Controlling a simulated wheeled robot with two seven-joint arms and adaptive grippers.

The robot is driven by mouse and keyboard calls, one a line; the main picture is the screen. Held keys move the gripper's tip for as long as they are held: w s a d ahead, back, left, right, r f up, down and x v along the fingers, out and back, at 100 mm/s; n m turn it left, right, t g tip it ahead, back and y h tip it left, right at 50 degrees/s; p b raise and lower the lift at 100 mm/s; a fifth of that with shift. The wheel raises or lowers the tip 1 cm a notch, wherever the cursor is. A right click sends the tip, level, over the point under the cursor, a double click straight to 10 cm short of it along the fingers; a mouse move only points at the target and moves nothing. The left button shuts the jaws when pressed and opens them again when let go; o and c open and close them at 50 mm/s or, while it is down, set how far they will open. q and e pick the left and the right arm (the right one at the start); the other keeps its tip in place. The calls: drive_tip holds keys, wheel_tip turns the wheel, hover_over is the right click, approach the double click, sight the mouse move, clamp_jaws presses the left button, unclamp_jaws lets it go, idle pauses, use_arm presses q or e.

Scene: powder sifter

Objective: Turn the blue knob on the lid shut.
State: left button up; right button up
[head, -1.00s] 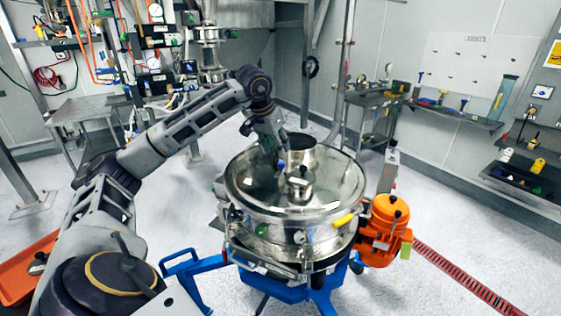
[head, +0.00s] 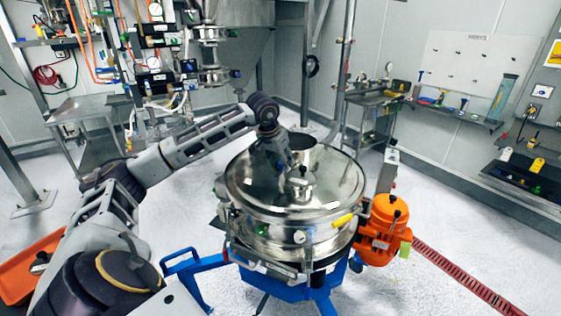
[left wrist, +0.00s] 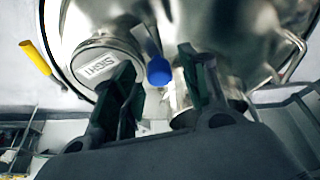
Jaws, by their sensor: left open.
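The blue knob (left wrist: 159,71) shows in the left wrist view, on the steel lid (head: 335,185) of the round sifter. In the head view the knob is hidden behind my left gripper (head: 284,163). That gripper is over the lid, pointing down. In the left wrist view its two dark fingers (left wrist: 158,62) are open, one on each side of the knob, with a gap to it. I cannot tell whether the fingertips reach down to the knob's level. My right gripper is not in view.
A round sight port (left wrist: 98,64) and a steel neck (head: 304,150) rise from the lid close to the gripper. A yellow handle (head: 343,220) sticks out at the sifter's front rim. An orange motor (head: 386,226) stands right of the sifter, and a blue frame (head: 282,287) carries it.

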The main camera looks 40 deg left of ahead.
use_arm(q)
clamp_jaws()
drive_tip(key=shift+r+n, duration=0.1)
drive_tip(key=shift+n, duration=0.2)
drive_tip(key=shift+p, duration=0.3)
drive_tip(key=shift+d+n+y+p, duration=0.1)
drive_tip(key=shift+n+y+p, duration=0.7)
drive_tip(key=shift+n, duration=0.7)
drive_tip(key=n+g+y+p, duration=0.1)
drive_tip(key=n+p, duration=0.1)
drive_tip(key=n, duration=0.2)
drive_tip(key=shift+w+n, duration=0.15)
drive_tip(key=shift+n, duration=0.25)
drive_tip(key=n+g, duration=0.1)
drive_tip(key=n, duration=0.1)
drive_tip(key=n+y+p, duration=0.1)
drive_tip(key=n, duration=0.1)
drive_tip(key=shift+w+d+n+g, duration=0.1)
drive_tip(key=shift+d+n+g, duration=0.05)
drive_tip(key=shift+n+g, duration=0.2)
drive_tip(key=shift+w+n+g+y, duration=0.15)
drive_tip(key=shift+n+g, duration=0.4)
drive_tip(key=shift+n, duration=0.7)
drive_tip(key=shift+s+n+g+y, duration=0.15)
drive_tip(key=shift+n+g, duration=0.35)
drive_tip(key=shift+n, duration=0.7)
